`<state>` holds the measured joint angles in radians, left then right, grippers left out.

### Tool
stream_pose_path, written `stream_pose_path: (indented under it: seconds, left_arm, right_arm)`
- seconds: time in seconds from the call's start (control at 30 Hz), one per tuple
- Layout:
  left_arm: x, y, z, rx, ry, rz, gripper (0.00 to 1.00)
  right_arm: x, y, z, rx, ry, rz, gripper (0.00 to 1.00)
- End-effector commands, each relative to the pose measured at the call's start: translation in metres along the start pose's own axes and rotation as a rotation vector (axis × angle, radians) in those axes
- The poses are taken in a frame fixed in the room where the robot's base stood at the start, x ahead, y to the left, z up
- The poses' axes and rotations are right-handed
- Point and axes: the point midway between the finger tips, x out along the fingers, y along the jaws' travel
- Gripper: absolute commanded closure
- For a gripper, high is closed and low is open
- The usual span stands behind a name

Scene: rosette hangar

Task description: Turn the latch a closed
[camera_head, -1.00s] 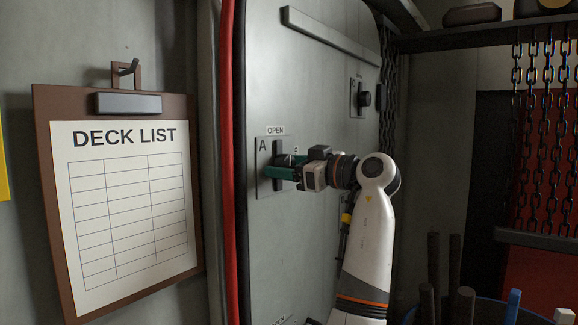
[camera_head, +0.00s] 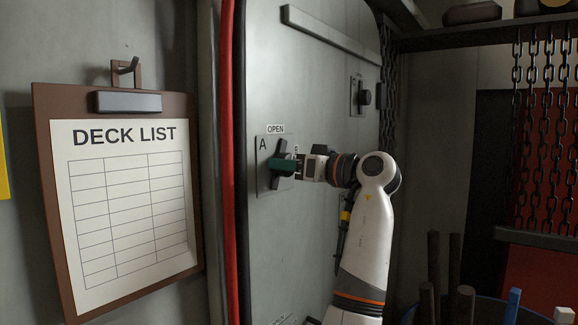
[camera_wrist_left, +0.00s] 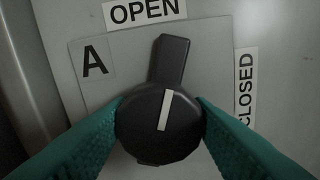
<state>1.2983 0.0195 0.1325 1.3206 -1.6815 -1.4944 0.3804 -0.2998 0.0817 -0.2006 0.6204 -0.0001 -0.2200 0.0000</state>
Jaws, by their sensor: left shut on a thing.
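Latch A is a black knob (camera_wrist_left: 150,128) with a stubby handle and a white line, on a grey plate (camera_wrist_left: 100,85) marked A. In the left wrist view the handle points up, leaning slightly right, toward the OPEN label (camera_wrist_left: 145,10); the CLOSED label (camera_wrist_left: 246,88) is on the right. My left gripper (camera_head: 283,165) is shut on the knob, a green finger on either side. In the head view the latch handle (camera_head: 281,147) shows above the fingers, and the gripper hides most of the knob. My right gripper is not in view.
A red pipe (camera_head: 227,150) runs down the door's left side. A clipboard (camera_head: 120,290) hangs further left. Chains (camera_head: 545,130) hang at the right.

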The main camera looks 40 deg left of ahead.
Motion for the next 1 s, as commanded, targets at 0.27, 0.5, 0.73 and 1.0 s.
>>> stream_pose_path:
  seconds: [0.27, 0.5, 0.73, 1.0]
  left_arm:
    - [0.0, 0.0, 0.001, 0.263, -0.002, 0.001, 0.76]
    - [0.0, -0.001, 0.001, 0.492, -0.003, -0.001, 0.76]
    - [0.0, -0.001, 0.001, 0.71, -0.003, -0.001, 0.76]
    - [0.0, -0.001, 0.001, 0.95, -0.003, 0.0, 0.76]
  right_arm:
    - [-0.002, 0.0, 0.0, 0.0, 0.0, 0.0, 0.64]
    - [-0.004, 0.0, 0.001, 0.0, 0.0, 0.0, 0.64]
    - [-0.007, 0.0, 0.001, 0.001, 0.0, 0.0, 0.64]
    - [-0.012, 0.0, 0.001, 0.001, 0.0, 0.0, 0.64]
